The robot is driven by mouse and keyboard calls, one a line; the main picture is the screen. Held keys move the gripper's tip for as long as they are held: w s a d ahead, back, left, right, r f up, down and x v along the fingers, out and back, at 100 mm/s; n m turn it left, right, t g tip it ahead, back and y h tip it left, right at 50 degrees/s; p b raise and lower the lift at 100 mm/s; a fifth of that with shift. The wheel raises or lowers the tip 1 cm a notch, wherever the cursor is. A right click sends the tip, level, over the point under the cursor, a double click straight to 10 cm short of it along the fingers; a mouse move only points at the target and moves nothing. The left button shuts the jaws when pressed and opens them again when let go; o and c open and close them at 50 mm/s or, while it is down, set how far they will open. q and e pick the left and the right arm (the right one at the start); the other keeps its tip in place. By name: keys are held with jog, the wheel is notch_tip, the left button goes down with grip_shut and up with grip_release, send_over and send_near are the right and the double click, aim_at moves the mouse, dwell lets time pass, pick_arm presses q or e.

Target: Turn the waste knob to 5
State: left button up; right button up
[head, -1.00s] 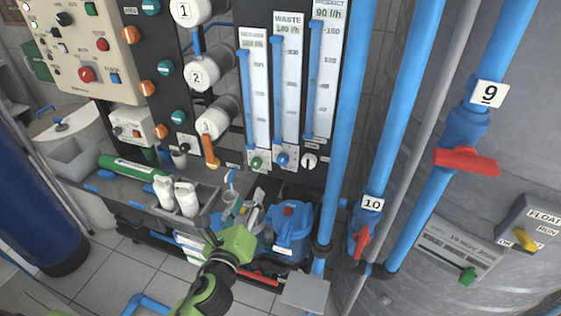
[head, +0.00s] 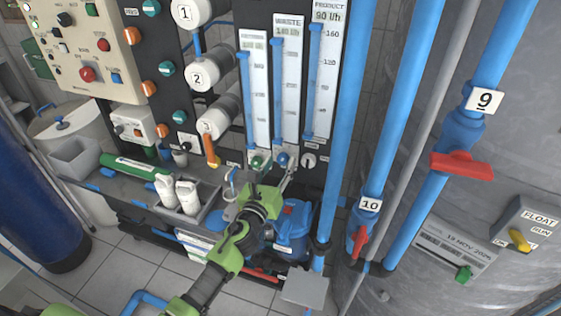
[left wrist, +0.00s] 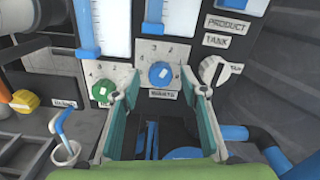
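The blue waste knob (left wrist: 161,74) sits on a numbered plate above the label WASTE, below the waste flow meter. In the left wrist view it lies ahead of my left gripper (left wrist: 158,92), between the two open fingers and apart from them. In the head view the knob (head: 282,159) is just beyond the fingertips of my left gripper (head: 272,174). The knob has a pale pointer mark, but its exact setting is too small to read. My right gripper does not show.
A green knob (left wrist: 102,91) is close to the left finger, and a white knob (left wrist: 214,70) is to the right. A grey tray (head: 211,198) with white bottles stands to the left. Blue pipes (head: 345,120) rise to the right.

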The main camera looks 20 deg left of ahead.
pick_arm(q)
jog(key=shift+w, duration=0.7)
jog(key=c, duration=1.1)
